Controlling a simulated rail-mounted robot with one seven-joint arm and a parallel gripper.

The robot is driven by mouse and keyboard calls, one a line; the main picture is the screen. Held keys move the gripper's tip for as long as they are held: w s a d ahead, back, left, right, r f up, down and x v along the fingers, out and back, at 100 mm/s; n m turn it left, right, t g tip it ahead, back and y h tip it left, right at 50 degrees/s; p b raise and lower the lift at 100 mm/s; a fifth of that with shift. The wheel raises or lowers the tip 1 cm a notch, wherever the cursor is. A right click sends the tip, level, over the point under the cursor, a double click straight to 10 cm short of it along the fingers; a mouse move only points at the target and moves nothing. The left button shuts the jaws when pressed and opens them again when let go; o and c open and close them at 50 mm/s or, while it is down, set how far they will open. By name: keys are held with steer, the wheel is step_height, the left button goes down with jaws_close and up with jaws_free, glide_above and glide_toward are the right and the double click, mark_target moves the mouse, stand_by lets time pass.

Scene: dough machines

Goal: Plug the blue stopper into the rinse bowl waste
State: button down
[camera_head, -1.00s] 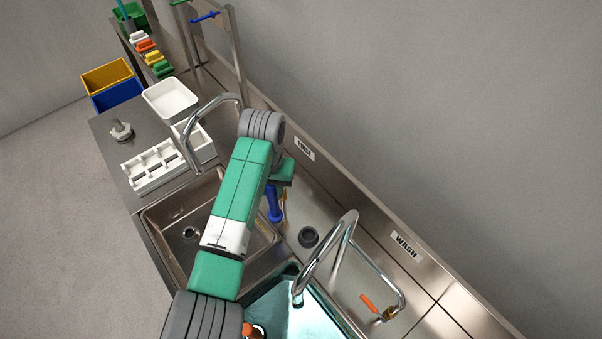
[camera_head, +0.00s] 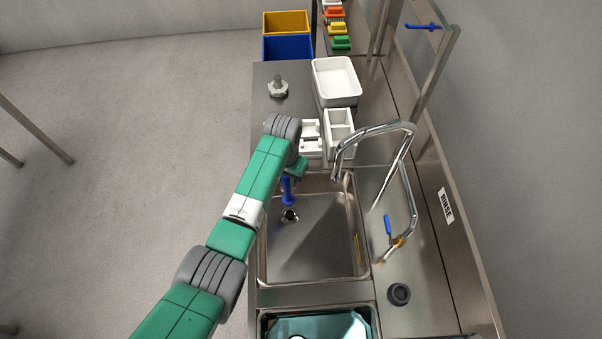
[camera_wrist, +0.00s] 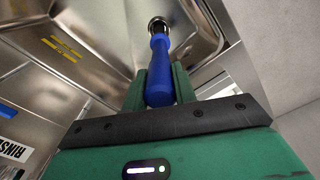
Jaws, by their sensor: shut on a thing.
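The blue stopper (camera_head: 288,192) is upright in my gripper (camera_head: 291,176), over the far left part of the rinse bowl (camera_head: 318,262). The round metal waste (camera_head: 290,216) in the bowl floor shows just below the stopper in the head view. In the wrist view the green fingers of my gripper (camera_wrist: 160,90) are shut on the blue stopper (camera_wrist: 160,66). Its far end lies in line with the waste (camera_wrist: 158,25) and covers part of its ring. The gap between stopper and waste is hard to judge. The stopper seems to be above the floor.
A curved tap (camera_head: 378,128) reaches over the bowl's far right side. A wash bowl with teal water (camera_head: 345,324) is nearest. A dark grey stopper (camera_head: 399,294) lies on the right ledge. White racks (camera_head: 340,135) and a white tray (camera_head: 336,82) stand beyond the bowl.

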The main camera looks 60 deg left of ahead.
mark_target(287, 188)
steer(key=shift+s+d, duration=0.15)
steer(key=shift+d, duration=0.05)
steer(key=shift+f, duration=0.4)
steer(key=shift+f+b, duration=2.1)
steer(key=shift+f, duration=0.65)
steer(key=shift+f+b, duration=1.35)
steer(key=shift+f, duration=0.4)
steer(key=c, duration=0.8)
jaws_free()
steer(key=shift+r, duration=0.2)
steer(key=shift+r+p, duration=2)
steer(key=shift+p, duration=0.15)
